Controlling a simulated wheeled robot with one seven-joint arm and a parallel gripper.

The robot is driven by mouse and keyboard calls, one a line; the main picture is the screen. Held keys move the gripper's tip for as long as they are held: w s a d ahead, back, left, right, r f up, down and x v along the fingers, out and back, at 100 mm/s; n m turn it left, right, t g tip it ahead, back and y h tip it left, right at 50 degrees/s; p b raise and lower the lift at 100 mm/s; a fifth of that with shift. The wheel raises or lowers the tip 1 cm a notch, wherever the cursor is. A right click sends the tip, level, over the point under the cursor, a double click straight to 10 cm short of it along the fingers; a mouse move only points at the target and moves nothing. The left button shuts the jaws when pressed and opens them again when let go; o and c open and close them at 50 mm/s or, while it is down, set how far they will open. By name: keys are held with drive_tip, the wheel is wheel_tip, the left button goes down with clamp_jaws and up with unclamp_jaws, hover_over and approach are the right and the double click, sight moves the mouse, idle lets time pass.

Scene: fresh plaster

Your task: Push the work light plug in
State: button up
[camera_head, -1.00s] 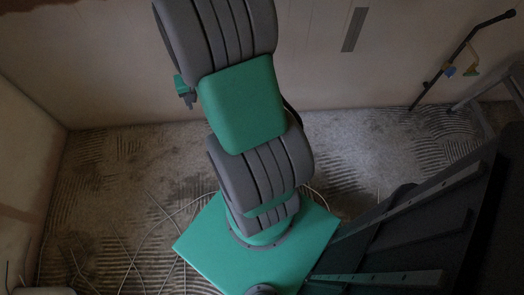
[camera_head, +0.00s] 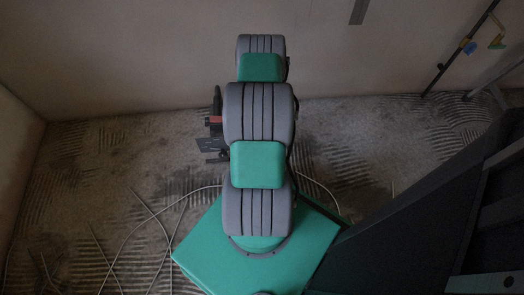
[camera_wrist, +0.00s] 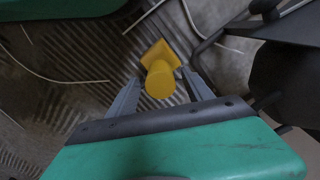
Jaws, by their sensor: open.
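In the wrist view a yellow piece (camera_wrist: 160,80) with a round, cylinder-like end and a squarish part behind it appears between the fingers of my gripper (camera_wrist: 160,76); it may be the plug. The gripper is open, with one grey finger on each side. I cannot tell how far the piece lies beyond the fingertips or whether they touch it. In the head view my arm hides the yellow piece. No socket can be made out clearly, and the work light cannot be identified with certainty.
Thin pale cables (camera_head: 125,240) lie loosely on the ridged, dusty floor (camera_head: 80,190). A plain wall (camera_head: 150,50) stands behind.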

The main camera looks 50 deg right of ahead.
clamp_jaws()
idle(0.7)
idle(0.3)
